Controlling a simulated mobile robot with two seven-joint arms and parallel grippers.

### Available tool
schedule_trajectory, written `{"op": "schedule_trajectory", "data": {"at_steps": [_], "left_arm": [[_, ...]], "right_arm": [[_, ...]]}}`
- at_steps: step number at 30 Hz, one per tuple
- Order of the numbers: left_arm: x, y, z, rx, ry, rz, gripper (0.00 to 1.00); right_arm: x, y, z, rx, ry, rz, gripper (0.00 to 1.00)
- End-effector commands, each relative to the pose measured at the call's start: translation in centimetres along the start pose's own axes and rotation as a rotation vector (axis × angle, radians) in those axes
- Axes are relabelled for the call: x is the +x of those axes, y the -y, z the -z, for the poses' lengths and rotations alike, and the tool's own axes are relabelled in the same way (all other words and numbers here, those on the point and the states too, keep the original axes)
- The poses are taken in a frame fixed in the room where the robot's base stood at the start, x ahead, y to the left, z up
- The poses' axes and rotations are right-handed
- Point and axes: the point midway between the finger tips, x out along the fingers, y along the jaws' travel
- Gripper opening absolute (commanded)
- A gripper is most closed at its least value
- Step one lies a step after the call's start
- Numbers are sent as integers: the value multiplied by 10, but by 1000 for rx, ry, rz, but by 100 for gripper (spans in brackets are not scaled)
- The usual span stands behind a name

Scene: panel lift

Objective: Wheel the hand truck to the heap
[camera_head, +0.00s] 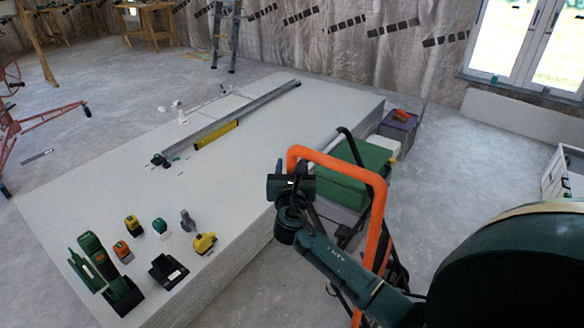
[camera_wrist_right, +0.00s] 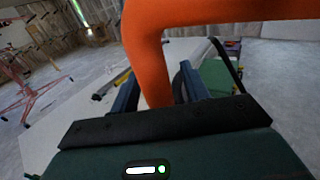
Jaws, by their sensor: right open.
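The hand truck's orange tubular frame (camera_head: 376,215) stands upright beside the long side of a stack of pale boards (camera_head: 110,180). Its rounded upper left corner is at my right gripper (camera_head: 291,180). In the right wrist view the orange tube (camera_wrist_right: 152,60) runs down between the two blue fingers of my right gripper (camera_wrist_right: 158,88). The fingers are open around the tube, with gaps at the sides; I cannot tell whether either touches it. The truck's lower part and wheels are mostly hidden behind my right arm. No separate heap can be made out. My left gripper is not in view.
On the boards lie several power tools (camera_head: 95,255), a yellow level (camera_head: 216,135) and a long metal rail (camera_head: 245,110). Green and grey cases (camera_head: 350,172) stand beyond the truck along the stack. Bare floor (camera_head: 470,150) is open at the right, up to a white crate (camera_head: 562,175).

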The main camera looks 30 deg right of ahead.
Motion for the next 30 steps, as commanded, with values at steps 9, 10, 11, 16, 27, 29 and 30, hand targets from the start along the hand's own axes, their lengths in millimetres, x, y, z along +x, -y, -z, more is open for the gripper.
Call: {"op": "schedule_trajectory", "data": {"at_steps": [9,10,11,16,27,29,30], "left_arm": [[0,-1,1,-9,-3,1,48],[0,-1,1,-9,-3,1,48],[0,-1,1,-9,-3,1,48],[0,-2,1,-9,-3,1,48],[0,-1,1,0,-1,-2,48],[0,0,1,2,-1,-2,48],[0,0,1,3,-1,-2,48]], "right_arm": [[0,0,0,0,0,0,38],[0,0,0,1,0,0,35],[0,0,0,0,0,0,33],[0,0,0,1,0,0,19],[0,0,0,0,0,0,0],[0,0,0,0,-1,0,0],[0,0,0,0,-1,0,0]]}}
